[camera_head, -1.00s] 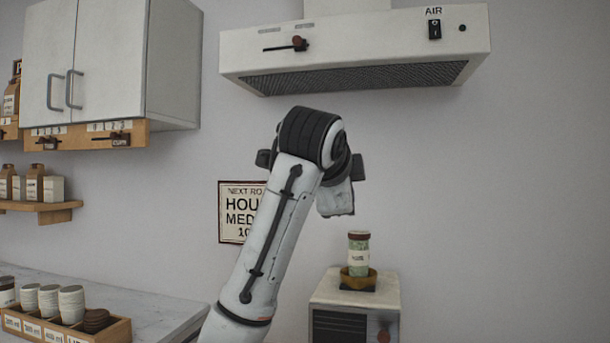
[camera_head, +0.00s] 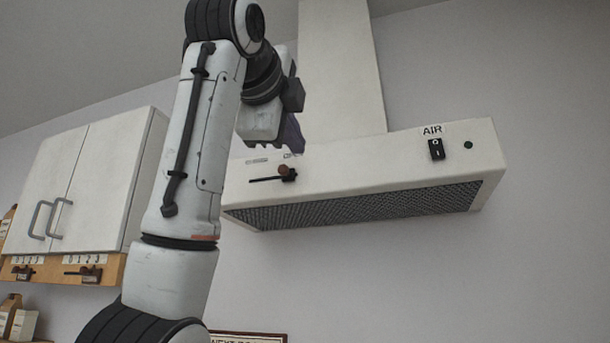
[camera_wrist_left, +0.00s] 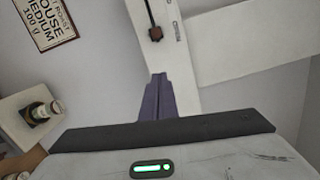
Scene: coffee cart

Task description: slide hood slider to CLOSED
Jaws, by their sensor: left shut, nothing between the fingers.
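The white range hood (camera_head: 350,168) hangs on the wall in the head view. Its hood slider (camera_head: 287,173) is a small brown knob at the right end of a dark horizontal slot, under a label partly hidden by my gripper. In the left wrist view the slider knob (camera_wrist_left: 155,33) sits beyond my fingertips, with the slot running up from it. My left gripper (camera_head: 292,140) is above the knob, in front of the hood, apart from it. Its purple fingers are together and empty in the left wrist view (camera_wrist_left: 158,80). My right gripper is not in view.
An AIR rocker switch (camera_head: 436,149) and a small greenish light (camera_head: 469,145) are on the hood's right side. A white wall cabinet (camera_head: 85,190) hangs at left. A jar (camera_wrist_left: 40,112) and a sign (camera_wrist_left: 46,22) show in the wrist view.

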